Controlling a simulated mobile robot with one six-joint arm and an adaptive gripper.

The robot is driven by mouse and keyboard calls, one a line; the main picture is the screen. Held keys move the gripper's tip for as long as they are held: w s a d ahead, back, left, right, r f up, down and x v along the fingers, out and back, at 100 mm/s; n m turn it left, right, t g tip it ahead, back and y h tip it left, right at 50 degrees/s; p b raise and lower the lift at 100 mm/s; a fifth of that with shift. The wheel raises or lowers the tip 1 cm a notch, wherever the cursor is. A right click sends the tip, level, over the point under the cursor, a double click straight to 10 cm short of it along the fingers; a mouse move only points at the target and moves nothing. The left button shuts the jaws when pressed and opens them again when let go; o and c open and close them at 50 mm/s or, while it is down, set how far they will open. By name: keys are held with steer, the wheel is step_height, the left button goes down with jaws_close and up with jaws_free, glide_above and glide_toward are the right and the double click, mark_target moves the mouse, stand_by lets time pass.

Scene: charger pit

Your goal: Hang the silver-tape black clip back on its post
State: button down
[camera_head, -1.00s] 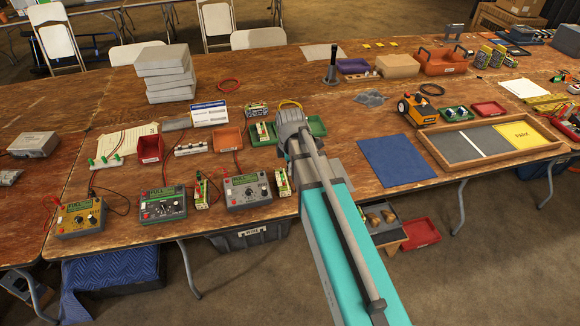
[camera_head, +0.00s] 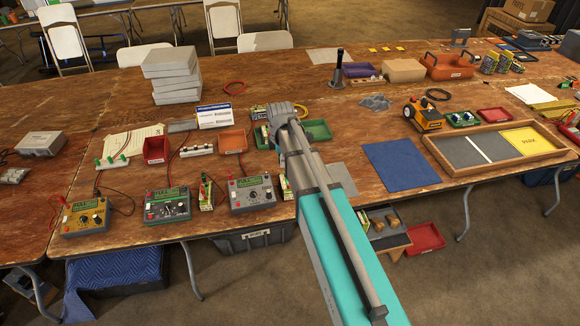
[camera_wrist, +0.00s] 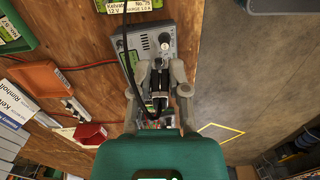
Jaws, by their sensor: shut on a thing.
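In the wrist view my gripper (camera_wrist: 160,80) is shut on a small black clip (camera_wrist: 158,98); a pale band shows near its tip. A black cable (camera_wrist: 128,60) loops from beside the clip up past the grey charger. The fingers point at the grey charger (camera_wrist: 181,50), which has a round knob and a pale round fitting near the fingertips. I cannot tell which fitting is the post. In the head view my arm hides the gripper and clip; the grey charger (camera_head: 250,194) stands left of my arm at the table's front edge.
Red and orange trays (camera_head: 232,141) lie behind. A blue mat (camera_head: 400,165) lies right of my arm. The table's front edge is close by.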

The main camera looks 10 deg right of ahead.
steer(key=w+a, duration=0.5)
steer(key=w, duration=0.4)
steer(key=b, duration=0.4)
glide_above(267, 176)
steer(key=shift+w+d+f, duration=0.1)
steer(key=shift+f, duration=1.05)
steer(key=shift+w+f, duration=0.1)
steer(key=shift+f, duration=1)
steer(key=shift+f+b, duration=0.15)
steer(key=shift+b, duration=0.25)
steer(key=shift+f+b, duration=3.3)
steer(key=shift+f, duration=0.05)
steer(key=shift+f, duration=0.2)
steer(key=c, duration=0.5)
jaws_free()
steer(key=shift+c, duration=0.2)
